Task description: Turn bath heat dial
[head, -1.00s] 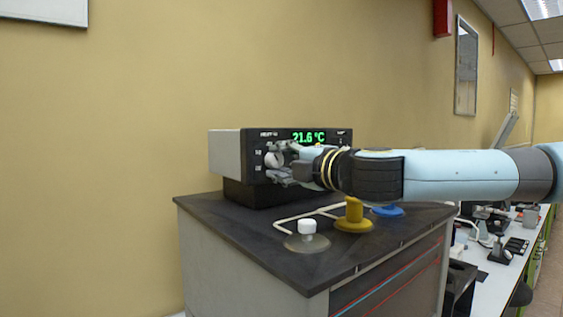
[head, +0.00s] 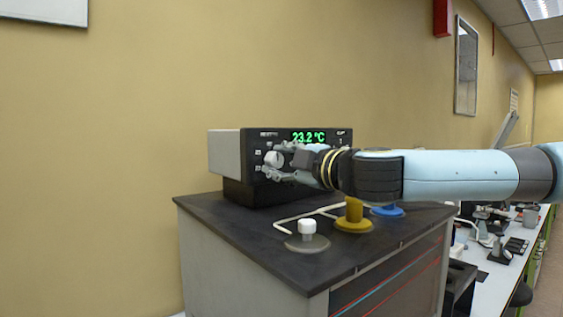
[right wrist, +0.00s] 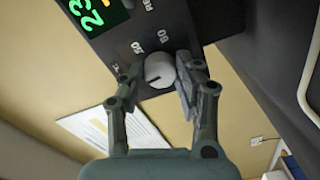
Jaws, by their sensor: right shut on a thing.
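The bath controller (head: 228,155) is a grey and black box on the dark bench top, with a green display (head: 309,137) reading 23.2 °C. Its heat dial (head: 272,158) is a round pale knob on the front panel. In the right wrist view the dial (right wrist: 159,70) shows a dark pointer line and sits between both fingers. My right gripper (head: 275,160) is shut on the dial; it also shows in the right wrist view (right wrist: 157,84). My arm hides part of the front panel. My left gripper is not in view.
On the bench top (head: 240,218) stand a white-topped knob on a grey disc (head: 307,240), a yellow knob (head: 353,217) and a blue one (head: 387,211), with pale tubing (head: 295,220) behind. A lower white bench (head: 495,275) with instruments lies to the right.

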